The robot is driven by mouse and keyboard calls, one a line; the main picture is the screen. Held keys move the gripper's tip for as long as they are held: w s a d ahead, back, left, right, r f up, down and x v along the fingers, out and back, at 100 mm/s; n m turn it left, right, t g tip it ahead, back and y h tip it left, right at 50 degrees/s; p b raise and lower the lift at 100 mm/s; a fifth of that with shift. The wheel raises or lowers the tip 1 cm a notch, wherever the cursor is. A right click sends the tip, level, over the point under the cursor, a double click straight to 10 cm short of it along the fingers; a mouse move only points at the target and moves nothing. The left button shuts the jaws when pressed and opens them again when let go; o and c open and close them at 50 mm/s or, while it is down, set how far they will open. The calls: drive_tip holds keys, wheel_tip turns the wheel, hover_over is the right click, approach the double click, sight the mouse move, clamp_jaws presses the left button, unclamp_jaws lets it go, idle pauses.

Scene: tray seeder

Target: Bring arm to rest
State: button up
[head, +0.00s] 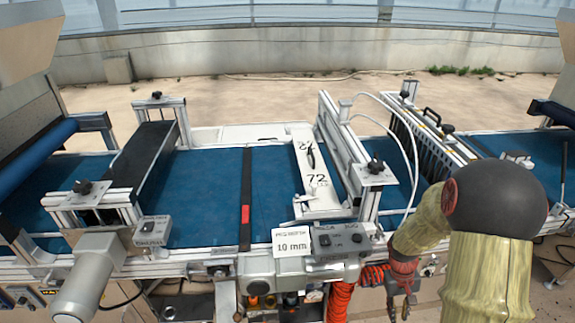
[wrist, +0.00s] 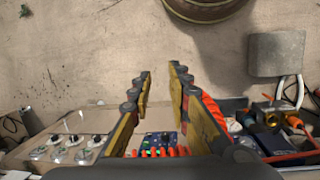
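My arm comes in at the right of the head view in a yellowish sleeve with a dark round joint. My gripper (head: 402,305) hangs low in front of the conveyor frame, right of the coiled red hose. In the wrist view my gripper (wrist: 161,72) shows two yellow and dark fingers with a gap between them. Nothing is held between the fingers, and bare floor shows past their tips.
In the wrist view, a bin of parts (wrist: 285,145) lies right of the fingers.

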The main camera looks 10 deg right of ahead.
drive_tip(key=s+a+r+t+p, duration=0.1)
drive_tip(key=s+a+r, duration=0.3)
drive_tip(key=r, duration=0.8)
drive_tip(key=s+a+r+t+p, duration=0.1)
drive_tip(key=s+a+r+t, duration=0.3)
drive_tip(key=a+r, duration=0.5)
drive_tip(key=s+a+r+n+t+y, duration=0.1)
drive_tip(key=s+a+r, duration=0.3)
drive_tip(key=r, duration=1)
drive_tip(key=shift+a+r+t+p, duration=0.4)
drive_tip(key=shift+a+t, duration=0.5)
drive_tip(key=shift+a, duration=0.35)
